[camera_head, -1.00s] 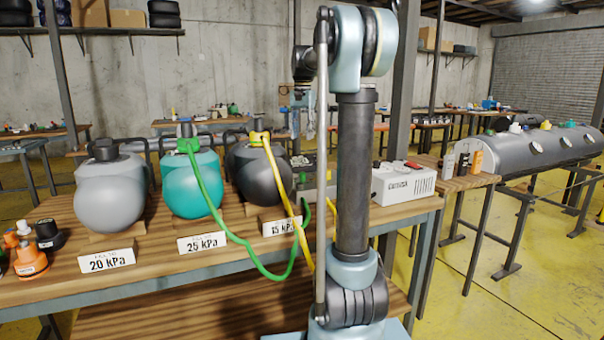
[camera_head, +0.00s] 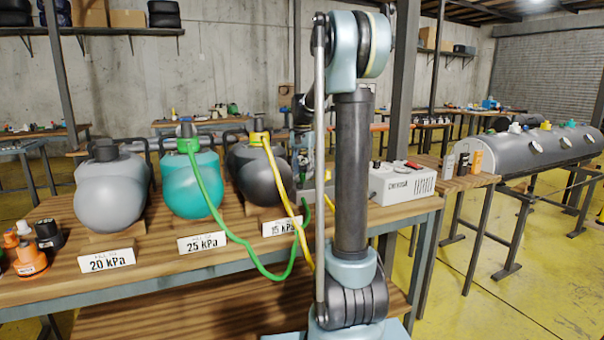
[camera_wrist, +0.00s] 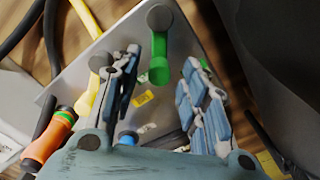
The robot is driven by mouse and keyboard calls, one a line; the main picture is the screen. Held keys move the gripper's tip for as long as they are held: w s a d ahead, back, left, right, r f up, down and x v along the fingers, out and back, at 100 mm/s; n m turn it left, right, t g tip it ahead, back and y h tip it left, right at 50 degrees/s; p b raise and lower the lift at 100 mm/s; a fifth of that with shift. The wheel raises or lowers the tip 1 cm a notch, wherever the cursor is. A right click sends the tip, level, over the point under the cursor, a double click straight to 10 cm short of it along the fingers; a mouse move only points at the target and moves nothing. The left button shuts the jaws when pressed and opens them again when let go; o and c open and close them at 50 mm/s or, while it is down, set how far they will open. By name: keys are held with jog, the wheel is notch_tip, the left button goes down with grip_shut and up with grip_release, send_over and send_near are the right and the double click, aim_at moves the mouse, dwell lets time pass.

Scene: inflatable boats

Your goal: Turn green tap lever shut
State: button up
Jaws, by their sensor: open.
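The green tap lever (camera_wrist: 158,62) shows in the wrist view, with a round grey cap at its upper end, over a grey metal plate (camera_wrist: 185,40). My gripper (camera_wrist: 162,72) is open, with its fingers on either side of the lever's lower end in the picture. Nothing is gripped, and I cannot tell whether a finger touches the lever. In the head view my gripper is mostly hidden behind my own arm, low over the bench, and the green lever cannot be made out.
A yellow lever (camera_wrist: 92,95) is beside the left finger. An orange handle (camera_wrist: 48,135) lies further left, and a dark rounded body fills the right. On the bench stand grey, teal (camera_head: 192,185) and black tanks with green (camera_head: 232,238) and yellow hoses, and a white box (camera_head: 402,184).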

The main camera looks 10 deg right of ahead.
jog(key=shift+f, duration=0.15)
grip_shut()
jog(key=shift+a, duration=0.15)
jog(key=n, duration=0.1)
jog(key=a+n, duration=0.1)
jog(key=n, duration=0.1)
jog(key=shift+w+a+n, duration=0.1)
jog(key=shift+a+n, duration=0.15)
jog(key=shift+n, duration=0.15)
jog(key=shift+a+n, duration=0.35)
jog(key=shift+n, duration=0.45)
jog(key=shift+a+n, duration=0.35)
jog(key=shift+n, duration=0.45)
